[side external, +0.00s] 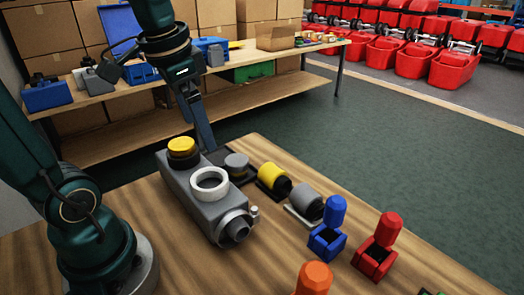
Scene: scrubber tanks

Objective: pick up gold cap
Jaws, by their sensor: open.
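A gold-yellow cap (181,145) with a dark lower ring sits upright on the far end of a grey tank (212,215). The tank lies on the wooden table, with a white ring (210,184) around the opening on its top. My gripper (208,148) points down, just right of the gold cap in the picture and apart from it. It is open and empty. Its fingers overlap in this view, and the depth between them and the cap is hard to tell.
A yellow cylinder (274,178), a grey cylinder (307,201), a blue part (328,230), a red part (378,247) and an orange part (313,278) stand along the table (190,268). A shelf bench (130,97) with boxes is behind. Red buckets (414,56) are beyond.

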